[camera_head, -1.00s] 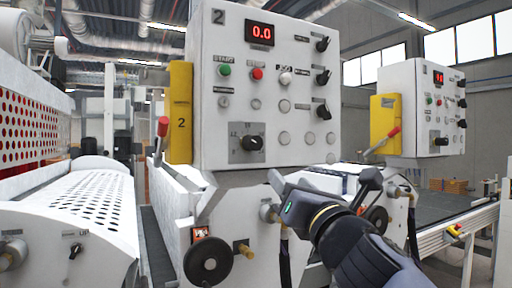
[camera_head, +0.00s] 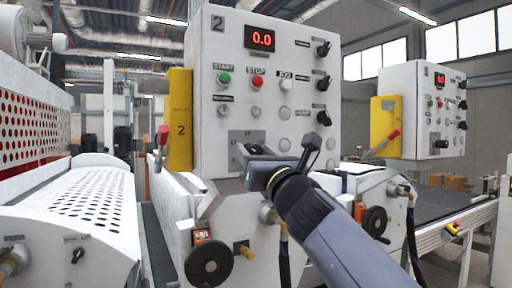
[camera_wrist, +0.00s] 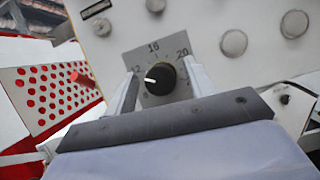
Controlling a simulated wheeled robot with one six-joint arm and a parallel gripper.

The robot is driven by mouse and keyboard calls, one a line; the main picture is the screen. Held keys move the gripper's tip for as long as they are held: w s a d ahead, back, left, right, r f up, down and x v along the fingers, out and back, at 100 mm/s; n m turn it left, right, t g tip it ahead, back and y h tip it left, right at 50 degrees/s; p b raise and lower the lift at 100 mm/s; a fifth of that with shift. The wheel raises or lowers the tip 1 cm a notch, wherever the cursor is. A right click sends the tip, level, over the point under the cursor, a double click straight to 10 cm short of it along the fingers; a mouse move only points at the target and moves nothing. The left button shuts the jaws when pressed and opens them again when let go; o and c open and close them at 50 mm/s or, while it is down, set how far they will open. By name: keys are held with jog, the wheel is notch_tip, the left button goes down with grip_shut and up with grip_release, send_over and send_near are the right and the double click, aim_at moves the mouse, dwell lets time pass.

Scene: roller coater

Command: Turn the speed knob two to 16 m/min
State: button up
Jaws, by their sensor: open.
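The black speed knob (camera_wrist: 159,79) sits on a grey dial plate (camera_wrist: 153,48) on the panel. In the wrist view its white mark points left, and the numerals 16 at the top and 20 at the right are readable; 12 is at the left. My gripper (camera_wrist: 162,82) is open, with one finger on each side of the knob; whether they touch it I cannot tell.
Above the dial are a green start button (camera_head: 224,78), a red stop button (camera_head: 257,83) and several black knobs at the right. A yellow box (camera_head: 180,115) with a red-tipped lever (camera_head: 162,135) stands left of the panel. A black handwheel (camera_head: 209,260) is below.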

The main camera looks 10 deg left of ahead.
jog(key=shift+w+a+r, duration=0.1)
jog(key=shift+w+a, duration=0.05)
jog(key=shift+w, duration=0.05)
jog(key=shift+c, duration=0.4)
jog(key=c, duration=0.9)
